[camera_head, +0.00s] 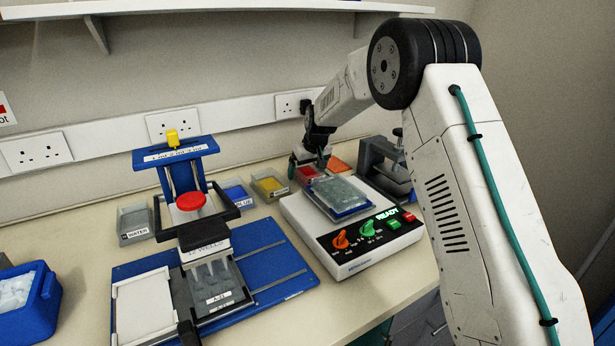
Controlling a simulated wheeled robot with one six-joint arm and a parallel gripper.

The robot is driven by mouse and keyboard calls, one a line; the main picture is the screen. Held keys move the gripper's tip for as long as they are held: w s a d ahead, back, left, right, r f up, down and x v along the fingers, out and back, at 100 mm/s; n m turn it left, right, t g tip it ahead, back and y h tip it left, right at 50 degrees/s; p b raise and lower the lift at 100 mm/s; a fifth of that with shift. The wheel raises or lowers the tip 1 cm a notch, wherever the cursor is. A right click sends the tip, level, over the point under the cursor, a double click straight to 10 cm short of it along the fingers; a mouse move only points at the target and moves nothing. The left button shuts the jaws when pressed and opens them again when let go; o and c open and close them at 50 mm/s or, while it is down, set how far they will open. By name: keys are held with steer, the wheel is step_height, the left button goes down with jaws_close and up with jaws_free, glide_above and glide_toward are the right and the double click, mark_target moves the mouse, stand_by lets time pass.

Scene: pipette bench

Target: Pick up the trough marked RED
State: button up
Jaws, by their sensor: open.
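A small trough with red contents (307,174) stands at the back of the bench, behind the white machine with knobs. My gripper (309,161) is at this trough, pointing down over it. The gripper covers part of the trough, and any label on it is hidden. The jaws look small and dark here, and I see nothing held between them. I cannot tell whether the fingers touch the trough walls.
Troughs marked WATER (135,223) and BLUE (235,195), a yellow one (270,185) and an orange one (340,165) stand along the back. The white machine (352,262) carries a clear-topped plate (340,194). A dark grey device (384,163) stands right.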

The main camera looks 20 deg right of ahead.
steer(key=c, duration=1)
step_height(320, 180, up, 19)
steer(key=shift+f, duration=0.2)
steer(key=shift+r, duration=1.5)
